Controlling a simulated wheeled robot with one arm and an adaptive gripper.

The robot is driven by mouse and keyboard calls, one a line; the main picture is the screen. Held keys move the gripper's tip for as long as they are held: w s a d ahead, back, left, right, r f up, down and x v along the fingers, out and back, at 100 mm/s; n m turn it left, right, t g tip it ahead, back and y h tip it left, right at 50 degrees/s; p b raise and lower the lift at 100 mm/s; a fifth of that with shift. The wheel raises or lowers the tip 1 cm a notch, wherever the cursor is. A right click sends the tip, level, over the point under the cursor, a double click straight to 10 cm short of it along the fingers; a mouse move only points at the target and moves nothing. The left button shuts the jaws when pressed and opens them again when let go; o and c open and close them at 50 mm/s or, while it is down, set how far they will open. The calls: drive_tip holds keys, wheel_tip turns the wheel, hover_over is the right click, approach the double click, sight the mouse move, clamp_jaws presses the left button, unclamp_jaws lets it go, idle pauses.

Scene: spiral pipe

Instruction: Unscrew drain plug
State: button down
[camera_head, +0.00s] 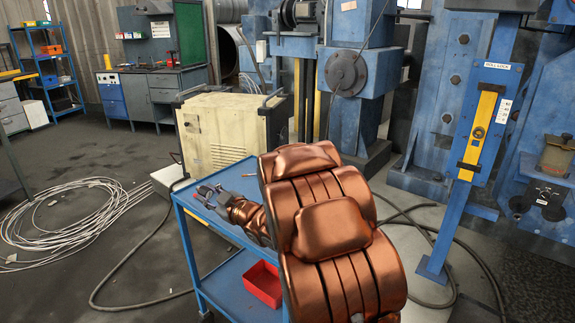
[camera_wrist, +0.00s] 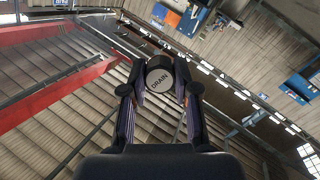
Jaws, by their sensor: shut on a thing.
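The drain plug (camera_wrist: 159,77) is a short grey cylinder in the wrist view, with a pale round face marked DRAIN turned toward the camera. My gripper (camera_wrist: 160,83) is shut on it, with one dark finger on each side. Whether the plug is still threaded into something is hidden behind its face. In the head view, my copper-coloured arm fills the front centre and hides much behind it. I cannot make out the plug there.
Coiled cables (camera_head: 75,215) lie on the left floor. A beige cabinet (camera_head: 222,133) stands behind the cart; blue machinery (camera_head: 455,85) is at right.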

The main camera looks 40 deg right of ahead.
drive_tip(key=s+d+r+m+g+h, duration=0.15)
drive_tip(key=d+m+g+h, duration=0.35)
drive_tip(key=d, duration=1)
drive_tip(key=s+d+r+m+g+h, duration=0.15)
drive_tip(key=d+h, duration=0.45)
drive_tip(key=d, duration=1)
drive_tip(key=s+m+g, duration=0.1)
drive_tip(key=s+g, duration=0.1)
drive_tip(key=s+d+m+g, duration=0.1)
drive_tip(key=g, duration=0.1)
drive_tip(key=s+m+g, duration=0.2)
drive_tip(key=g, duration=0.1)
drive_tip(key=shift+s+d+f+h, duration=0.2)
drive_tip(key=shift+s+h, duration=0.15)
drive_tip(key=shift+h, duration=0.05)
